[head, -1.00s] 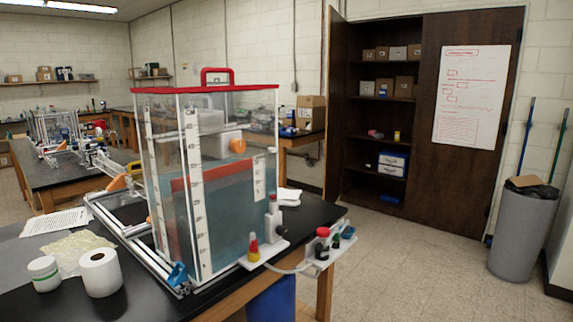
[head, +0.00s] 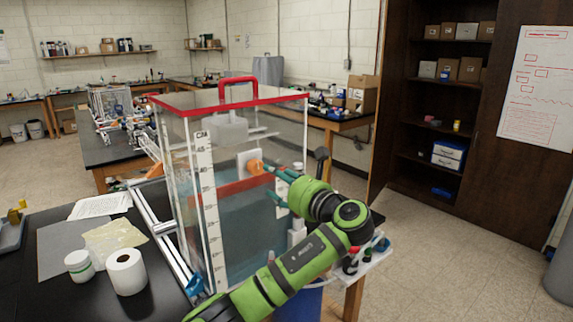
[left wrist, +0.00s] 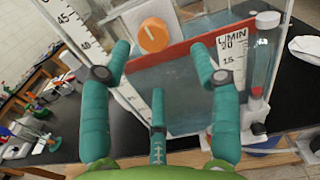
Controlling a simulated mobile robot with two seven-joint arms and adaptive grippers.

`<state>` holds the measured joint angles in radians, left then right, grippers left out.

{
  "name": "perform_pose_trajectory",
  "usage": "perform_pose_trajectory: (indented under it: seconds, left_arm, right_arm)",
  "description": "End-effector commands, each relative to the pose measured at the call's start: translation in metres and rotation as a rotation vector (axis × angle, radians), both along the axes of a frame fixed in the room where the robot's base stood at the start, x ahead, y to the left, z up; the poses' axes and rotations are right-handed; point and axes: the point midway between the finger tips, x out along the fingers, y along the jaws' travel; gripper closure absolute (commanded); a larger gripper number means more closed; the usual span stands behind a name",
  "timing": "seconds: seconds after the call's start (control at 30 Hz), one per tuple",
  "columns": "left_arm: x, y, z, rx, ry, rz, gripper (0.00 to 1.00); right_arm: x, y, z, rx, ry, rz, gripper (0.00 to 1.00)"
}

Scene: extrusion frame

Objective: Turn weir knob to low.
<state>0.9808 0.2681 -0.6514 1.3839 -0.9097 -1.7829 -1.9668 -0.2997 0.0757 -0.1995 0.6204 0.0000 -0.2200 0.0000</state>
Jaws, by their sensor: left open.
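The orange weir knob (head: 255,167) sits on a pale plate on the wall of the clear water tank (head: 203,271). In the left wrist view the round knob (left wrist: 153,36) lies just beyond the fingertips, between the two upper fingers, with a pale line across its face. My left gripper (head: 273,183), with teal fingers, is open and empty at the tank's right side. One fingertip appears close to the knob in the head view; I cannot tell whether it touches. No low marking is readable. My right gripper is not in view.
The tank has a red lid with a handle (head: 239,80). A flow meter tube (left wrist: 262,65) with an L/MIN scale (left wrist: 232,50) stands right of the knob. A paper roll (head: 126,272) and a white jar (head: 79,265) are on the black bench.

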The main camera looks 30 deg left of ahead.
Motion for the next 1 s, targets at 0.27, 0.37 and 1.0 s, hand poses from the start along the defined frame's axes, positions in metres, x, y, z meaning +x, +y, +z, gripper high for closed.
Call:
perform_pose_trajectory:
  seconds: [0.27, 0.37, 1.0]
  left_arm:
    - [0.014, 0.038, 0.004, 0.003, 0.006, 0.007, 0.38]
    - [0.019, 0.050, 0.003, 0.001, 0.006, 0.005, 0.38]
    - [0.026, 0.064, -0.002, -0.001, 0.004, 0.002, 0.93]
  right_arm:
    - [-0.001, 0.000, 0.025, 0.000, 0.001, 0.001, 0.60]
    - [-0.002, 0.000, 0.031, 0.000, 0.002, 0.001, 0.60]
    - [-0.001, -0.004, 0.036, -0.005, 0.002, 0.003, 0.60]
